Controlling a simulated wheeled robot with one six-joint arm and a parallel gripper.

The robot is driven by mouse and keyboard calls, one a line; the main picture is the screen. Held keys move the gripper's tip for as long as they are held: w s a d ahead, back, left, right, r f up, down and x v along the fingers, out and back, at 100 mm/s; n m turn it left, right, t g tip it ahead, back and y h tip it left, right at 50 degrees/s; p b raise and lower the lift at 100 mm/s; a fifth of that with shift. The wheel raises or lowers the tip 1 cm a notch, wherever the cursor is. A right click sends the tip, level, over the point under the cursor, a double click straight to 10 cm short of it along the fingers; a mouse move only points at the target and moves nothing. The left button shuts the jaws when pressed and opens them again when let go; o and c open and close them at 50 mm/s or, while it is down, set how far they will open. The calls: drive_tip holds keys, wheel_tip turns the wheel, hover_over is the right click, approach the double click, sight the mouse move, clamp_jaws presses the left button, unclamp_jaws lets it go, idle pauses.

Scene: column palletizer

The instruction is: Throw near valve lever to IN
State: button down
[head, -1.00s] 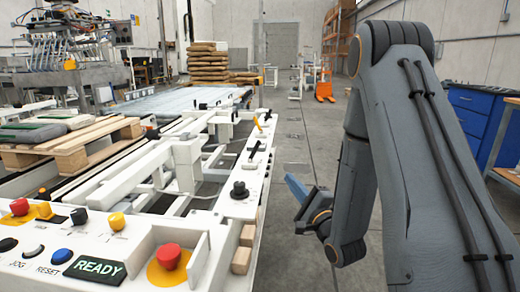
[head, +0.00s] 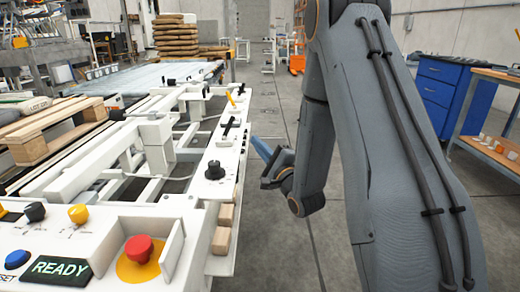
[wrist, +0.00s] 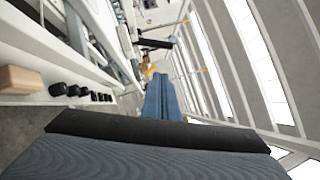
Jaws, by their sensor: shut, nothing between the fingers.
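A black lever (head: 228,126) stands on the white rail of the machine, and a yellow lever (head: 231,99) stands farther along it. I cannot tell which one is the near valve lever, and no IN mark is readable. My gripper (head: 258,145) is shut and empty, just right of the rail and apart from both levers. In the wrist view the blue fingers (wrist: 163,95) point along the rail. A black bar (wrist: 155,43) and a yellow piece (wrist: 150,70) show beyond the fingertips there.
A black knob (head: 215,170) sits on the rail nearer me. A red emergency button (head: 139,249) and a READY display (head: 60,268) are on the front panel. Wooden blocks (head: 222,238) stick out of the rail's side. The grey floor (head: 300,245) right of the rail is clear.

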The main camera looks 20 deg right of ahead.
sight(228, 128)
drive_tip(key=shift+w+a+r+b, duration=0.2)
drive_tip(key=shift+w+a+r, duration=0.4)
drive_tip(key=shift+w, duration=0.55)
drive_tip(key=shift+w+a+r+b, duration=0.15)
drive_tip(key=shift+w+a+r, duration=0.2)
drive_tip(key=shift+w+a, duration=0.6)
drive_tip(key=shift+w+a+r+b, duration=0.2)
drive_tip(key=shift+w+a+r, duration=0.35)
drive_tip(key=shift+w, duration=0.75)
drive_tip(key=shift+r+p, duration=0.15)
drive_tip(key=shift+p, duration=0.3)
